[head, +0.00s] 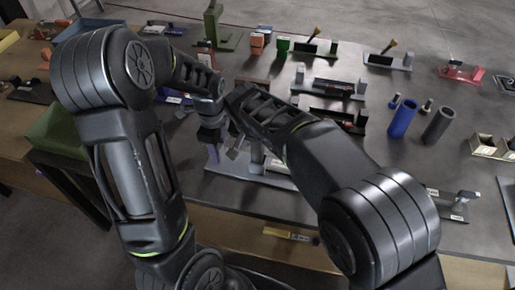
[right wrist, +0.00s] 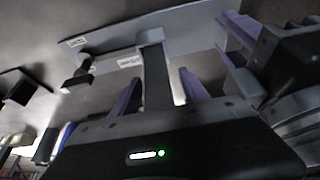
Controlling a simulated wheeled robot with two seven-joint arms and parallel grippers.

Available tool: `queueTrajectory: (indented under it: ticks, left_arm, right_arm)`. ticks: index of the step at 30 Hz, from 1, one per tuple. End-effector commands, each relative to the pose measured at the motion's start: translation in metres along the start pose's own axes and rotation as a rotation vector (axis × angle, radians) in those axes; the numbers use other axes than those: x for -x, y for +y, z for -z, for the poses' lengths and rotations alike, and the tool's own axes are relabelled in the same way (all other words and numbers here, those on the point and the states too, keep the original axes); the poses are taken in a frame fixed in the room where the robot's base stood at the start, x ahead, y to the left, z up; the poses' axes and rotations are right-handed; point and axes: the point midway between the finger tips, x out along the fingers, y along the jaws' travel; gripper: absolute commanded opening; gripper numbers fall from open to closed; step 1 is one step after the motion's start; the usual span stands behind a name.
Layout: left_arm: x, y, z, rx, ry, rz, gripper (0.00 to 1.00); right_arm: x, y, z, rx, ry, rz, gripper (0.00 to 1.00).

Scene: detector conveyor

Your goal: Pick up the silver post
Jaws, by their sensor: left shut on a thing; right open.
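A grey post, likely the silver post (right wrist: 156,80), shows in the right wrist view between the purple fingers of my open right gripper (right wrist: 157,92). I cannot tell whether the fingers touch it. It meets a pale grey base plate (right wrist: 195,22). In the head view a grey post (head: 257,152) rises from the long grey base (head: 235,169) near the table's front edge. My left gripper (head: 213,153) is shut at the left end of this fixture; what exactly it holds is hidden. It also shows at the right of the right wrist view (right wrist: 236,55). My right fingertips are mostly hidden in the head view.
A blue cylinder (head: 403,119) and a dark grey cylinder (head: 438,126) stand on the dark table to the right. Several fixtures line the back. A green bin (head: 57,130) is at the left. A yellow labelled part (head: 290,234) lies below the front edge.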

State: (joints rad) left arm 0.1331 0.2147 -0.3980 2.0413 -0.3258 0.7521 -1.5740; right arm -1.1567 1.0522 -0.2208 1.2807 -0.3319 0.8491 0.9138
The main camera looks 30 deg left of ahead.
Motion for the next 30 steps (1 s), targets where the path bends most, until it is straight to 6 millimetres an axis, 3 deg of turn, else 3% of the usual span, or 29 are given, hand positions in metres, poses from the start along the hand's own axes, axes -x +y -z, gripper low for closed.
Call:
queueTrajectory:
  ticks: [19, 30]
  left_arm:
    - [0.0002, -0.0006, 0.0000, 0.000, 0.000, 0.002, 0.00]
    - [0.0002, -0.0006, 0.0000, 0.000, 0.000, 0.002, 0.00]
  right_arm:
    - [-0.0021, -0.0003, 0.0003, 0.000, 0.001, 0.001, 0.52]
    - [-0.0021, -0.0003, 0.0003, 0.000, 0.001, 0.001, 0.22]
